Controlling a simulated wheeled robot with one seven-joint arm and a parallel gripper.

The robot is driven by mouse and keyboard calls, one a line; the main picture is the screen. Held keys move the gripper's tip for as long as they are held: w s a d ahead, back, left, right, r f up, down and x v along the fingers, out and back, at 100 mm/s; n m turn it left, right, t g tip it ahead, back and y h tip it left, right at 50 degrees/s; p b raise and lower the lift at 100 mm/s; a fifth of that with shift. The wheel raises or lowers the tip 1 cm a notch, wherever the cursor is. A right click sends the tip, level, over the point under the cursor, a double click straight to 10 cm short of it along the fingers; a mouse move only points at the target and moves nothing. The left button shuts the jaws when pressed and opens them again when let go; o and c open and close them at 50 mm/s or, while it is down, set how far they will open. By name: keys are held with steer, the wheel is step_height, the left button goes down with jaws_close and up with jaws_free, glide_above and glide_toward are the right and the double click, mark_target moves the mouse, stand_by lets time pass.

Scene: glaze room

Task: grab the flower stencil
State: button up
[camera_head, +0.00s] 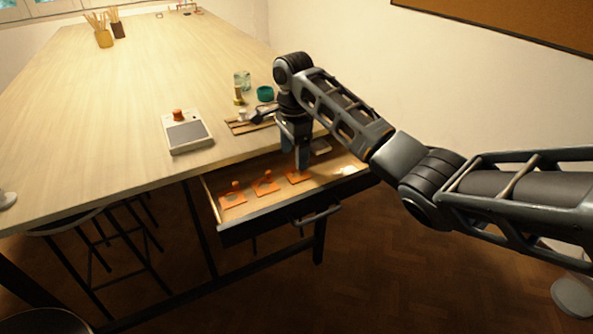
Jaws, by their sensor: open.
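An open drawer (262,223) under the table holds three flat orange stencils with small upright knobs. The left stencil (232,200), the middle stencil (265,186) and the right stencil (294,178) lie in a row. Their cut-out shapes are too small to tell which is the flower stencil. My gripper (302,168) points down into the drawer at the right stencil and partly hides it. It is open. Whether its fingers touch that stencil cannot be told.
On the table (120,100) stand a grey-topped scale (187,136) with an orange-brown piece, a teal cup (265,93), a glass jar (242,79) and a wooden board (238,127). Stools (100,240) stand at left under the table. The drawer's handle (318,215) sticks out in front.

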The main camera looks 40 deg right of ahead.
mark_target(296, 175)
steer(key=f, duration=0.5)
steer(key=shift+s+d+p, duration=0.1)
steer(key=shift+s+p, duration=0.1)
steer(key=shift+p, duration=0.1)
steer(key=shift+c, duration=0.2)
steer(key=shift+r, duration=0.1)
steer(key=c, duration=0.8)
